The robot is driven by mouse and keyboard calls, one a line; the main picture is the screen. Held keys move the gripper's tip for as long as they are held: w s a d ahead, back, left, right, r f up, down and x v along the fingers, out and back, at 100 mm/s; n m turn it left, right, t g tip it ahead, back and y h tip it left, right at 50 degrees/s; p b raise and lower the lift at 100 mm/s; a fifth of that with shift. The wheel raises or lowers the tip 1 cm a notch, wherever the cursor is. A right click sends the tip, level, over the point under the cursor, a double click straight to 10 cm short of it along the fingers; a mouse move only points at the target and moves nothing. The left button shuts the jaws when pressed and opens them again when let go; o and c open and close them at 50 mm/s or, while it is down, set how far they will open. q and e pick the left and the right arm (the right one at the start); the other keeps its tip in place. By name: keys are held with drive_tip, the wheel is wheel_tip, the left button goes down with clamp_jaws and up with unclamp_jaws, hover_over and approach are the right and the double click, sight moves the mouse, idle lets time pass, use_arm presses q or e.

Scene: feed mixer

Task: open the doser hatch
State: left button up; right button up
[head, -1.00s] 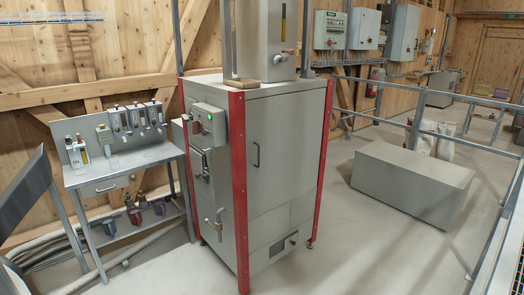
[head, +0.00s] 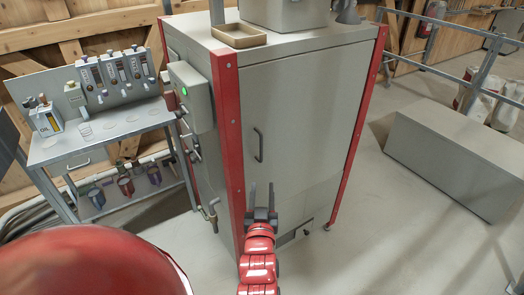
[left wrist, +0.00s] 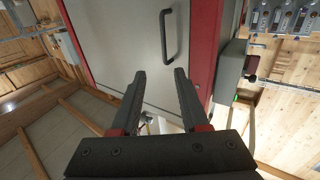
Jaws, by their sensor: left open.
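The grey cabinet (head: 190,75) has red corner posts and a large flat front door (head: 310,120), which looks shut. A dark upright bar handle (head: 258,145) sits near the door's left edge. The handle also shows in the left wrist view (left wrist: 168,35), beyond the fingertips. My left gripper (head: 261,195) is open and empty, below the handle in the head view and apart from it. In the left wrist view its two fingers (left wrist: 160,80) point toward the door with a gap between them. No label shows which panel is the doser hatch. My right gripper is not in view.
A control box (head: 190,97) with a green light juts from the cabinet's left side, with levers below it. A tray (head: 238,35) lies on top. A grey block (head: 455,160) stands right; floor between is clear.

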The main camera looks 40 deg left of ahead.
use_arm(q)
drive_tip(key=b, duration=0.2)
approach(261, 150)
drive_tip(key=x, duration=0.9)
clamp_jaws()
drive_tip(key=shift+d, duration=0.1)
idle(1.2)
